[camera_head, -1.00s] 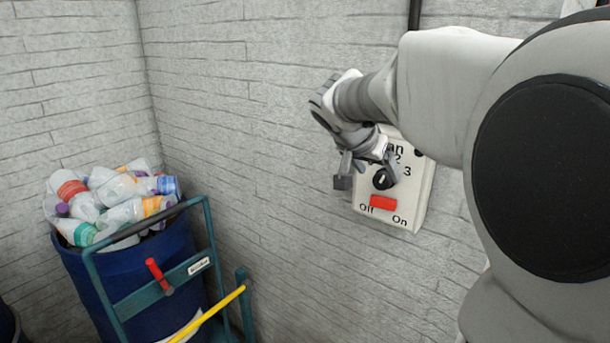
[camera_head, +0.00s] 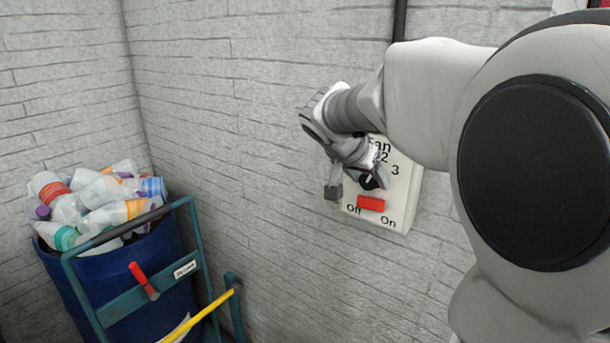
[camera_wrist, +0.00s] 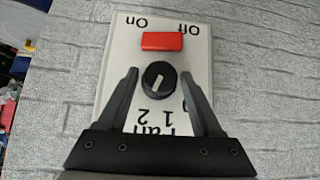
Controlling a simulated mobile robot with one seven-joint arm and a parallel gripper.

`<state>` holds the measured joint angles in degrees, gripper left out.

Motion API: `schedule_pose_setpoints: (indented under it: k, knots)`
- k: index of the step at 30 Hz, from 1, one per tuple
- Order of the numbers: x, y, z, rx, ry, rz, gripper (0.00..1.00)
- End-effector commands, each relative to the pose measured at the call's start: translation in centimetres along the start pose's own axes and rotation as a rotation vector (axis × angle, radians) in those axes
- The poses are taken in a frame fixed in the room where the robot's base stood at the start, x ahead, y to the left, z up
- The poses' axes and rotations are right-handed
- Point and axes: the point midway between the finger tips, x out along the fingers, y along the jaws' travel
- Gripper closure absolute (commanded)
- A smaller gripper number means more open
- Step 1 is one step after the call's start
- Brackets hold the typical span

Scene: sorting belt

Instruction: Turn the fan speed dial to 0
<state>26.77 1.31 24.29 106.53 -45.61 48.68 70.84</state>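The fan speed dial (camera_wrist: 158,79) is a round black knob with a pale pointer mark on a white wall box (camera_wrist: 143,58). The head view shows the dial (camera_head: 370,182) and the box (camera_head: 402,189), with 2 and 3 readable. My gripper (camera_wrist: 160,74) is open, one finger on each side of the dial, with visible gaps in the wrist view. My gripper (camera_head: 356,186) partly covers the box in the head view.
A red On/Off switch (camera_wrist: 162,41) sits beside the dial, also seen in the head view (camera_head: 371,203). A blue barrel (camera_head: 160,255) of plastic bottles stands in a teal trolley (camera_head: 205,265) at lower left. The wall around the box is bare brick.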

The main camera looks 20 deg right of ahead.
Motion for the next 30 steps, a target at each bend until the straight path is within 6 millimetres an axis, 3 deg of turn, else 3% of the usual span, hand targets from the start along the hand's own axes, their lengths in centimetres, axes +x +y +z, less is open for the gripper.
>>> schedule_pose_setpoints:
  k: [1, 10, 20, 30]
  knots:
    - [0.0, 0.0, 0.0, 0.0, 0.0, 0.0, 0.44]
    - [-0.01, 0.0, -0.01, 0.0, 0.0, 0.0, 0.96]
    - [0.08, -0.19, 0.07, -0.041, -0.002, 0.036, 0.96]
    - [0.17, -0.63, 0.17, -0.216, -0.012, 0.208, 0.96]
